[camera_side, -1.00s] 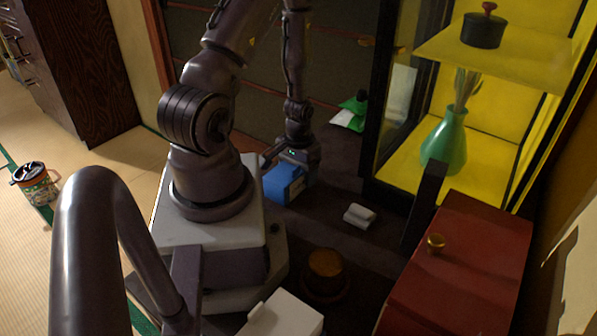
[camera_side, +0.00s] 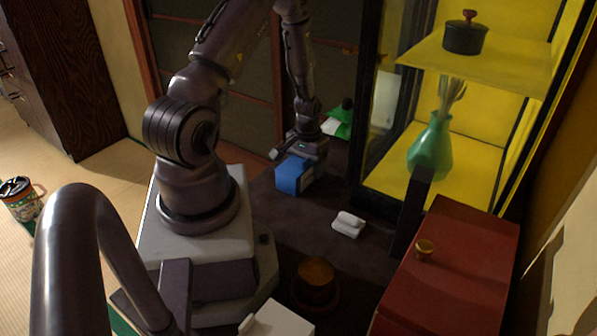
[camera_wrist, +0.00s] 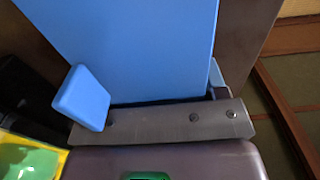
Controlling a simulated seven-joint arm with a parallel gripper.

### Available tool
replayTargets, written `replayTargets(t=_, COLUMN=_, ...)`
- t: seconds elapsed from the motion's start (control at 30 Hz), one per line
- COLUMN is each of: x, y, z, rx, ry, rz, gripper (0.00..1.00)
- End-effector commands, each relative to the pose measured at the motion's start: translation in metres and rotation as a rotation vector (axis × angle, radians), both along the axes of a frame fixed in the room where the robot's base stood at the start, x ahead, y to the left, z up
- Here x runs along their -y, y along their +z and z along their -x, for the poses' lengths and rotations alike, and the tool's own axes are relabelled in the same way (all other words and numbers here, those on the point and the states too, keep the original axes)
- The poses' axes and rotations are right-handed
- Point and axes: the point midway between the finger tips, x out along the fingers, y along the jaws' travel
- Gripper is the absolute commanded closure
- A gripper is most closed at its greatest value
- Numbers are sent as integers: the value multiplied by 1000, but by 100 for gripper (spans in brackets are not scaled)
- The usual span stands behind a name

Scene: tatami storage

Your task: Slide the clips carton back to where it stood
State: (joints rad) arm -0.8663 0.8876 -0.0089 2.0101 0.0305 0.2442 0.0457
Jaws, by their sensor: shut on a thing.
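A blue box, which I take to be the clips carton (camera_side: 293,176), stands on the dark floor beyond my base. No label on it is readable. My gripper (camera_side: 300,157) is over its top, pointing down, and is shut on it. In the wrist view the carton (camera_wrist: 150,45) fills the top middle, right against the gripper's grey bar. A small blue block (camera_wrist: 82,98) shows at its left; I cannot tell whether it belongs to the carton or the gripper. The carton's underside is hidden.
A green and white item (camera_side: 338,123) stands just behind my gripper. A small white object (camera_side: 348,224) lies on the floor to the right. The glass cabinet (camera_side: 367,110) and a red chest (camera_side: 455,270) bound the right side. Dark floor is clear between carton and white object.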

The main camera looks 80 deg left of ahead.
Motion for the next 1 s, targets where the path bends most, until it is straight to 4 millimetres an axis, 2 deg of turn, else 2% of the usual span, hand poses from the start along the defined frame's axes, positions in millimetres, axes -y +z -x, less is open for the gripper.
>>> replayTargets(t=0.6, x=-50, y=0, z=-56, rx=1, ry=-1, rz=-1, gripper=59)
replayTargets(t=1.0, x=-67, y=0, z=-74, rx=1, ry=0, rz=-1, gripper=59)
